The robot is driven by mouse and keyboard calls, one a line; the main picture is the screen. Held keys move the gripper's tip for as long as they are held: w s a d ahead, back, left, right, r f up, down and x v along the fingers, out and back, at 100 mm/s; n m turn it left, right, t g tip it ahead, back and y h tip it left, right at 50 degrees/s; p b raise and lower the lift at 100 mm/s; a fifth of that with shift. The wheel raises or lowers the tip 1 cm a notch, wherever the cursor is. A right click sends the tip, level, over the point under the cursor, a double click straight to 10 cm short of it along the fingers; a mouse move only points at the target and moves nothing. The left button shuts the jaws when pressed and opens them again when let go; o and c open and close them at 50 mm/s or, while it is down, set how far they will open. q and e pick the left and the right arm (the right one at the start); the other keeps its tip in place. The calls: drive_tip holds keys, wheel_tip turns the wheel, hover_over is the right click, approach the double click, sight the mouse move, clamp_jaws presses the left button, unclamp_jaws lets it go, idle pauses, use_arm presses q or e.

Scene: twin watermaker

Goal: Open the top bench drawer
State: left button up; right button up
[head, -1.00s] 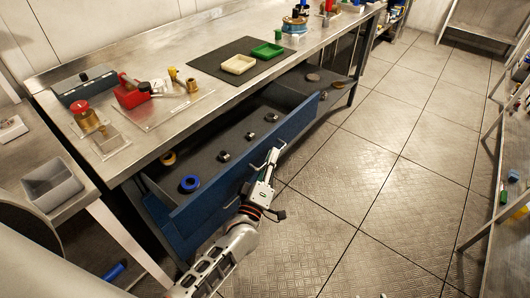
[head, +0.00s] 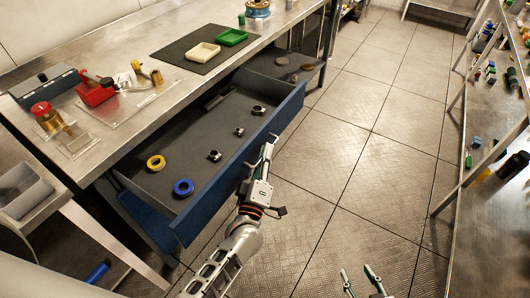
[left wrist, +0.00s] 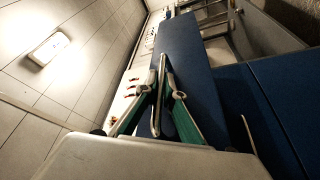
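The top bench drawer (head: 215,182) has a blue front and stands pulled well out from under the steel bench. My left gripper (head: 270,148) is at the outer side of the drawer front. In the left wrist view its fingers (left wrist: 163,88) close from both sides on a slim metal bar, the drawer handle (left wrist: 157,110), beside the blue front (left wrist: 190,65). My right gripper (head: 359,278) is low in the head view, fingers apart and empty, away from the drawer.
A grey bin (head: 22,190) stands at left. Shelving (head: 480,215) lines the right; the tiled floor between is clear.

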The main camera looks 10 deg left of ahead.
use_arm(q)
drive_tip(key=shift+o, duration=0.8)
drive_tip(key=shift+s+f, duration=0.1)
drive_tip(key=shift+s, duration=0.05)
drive_tip(key=v, duration=1.1)
drive_tip(key=shift+s, duration=0.35)
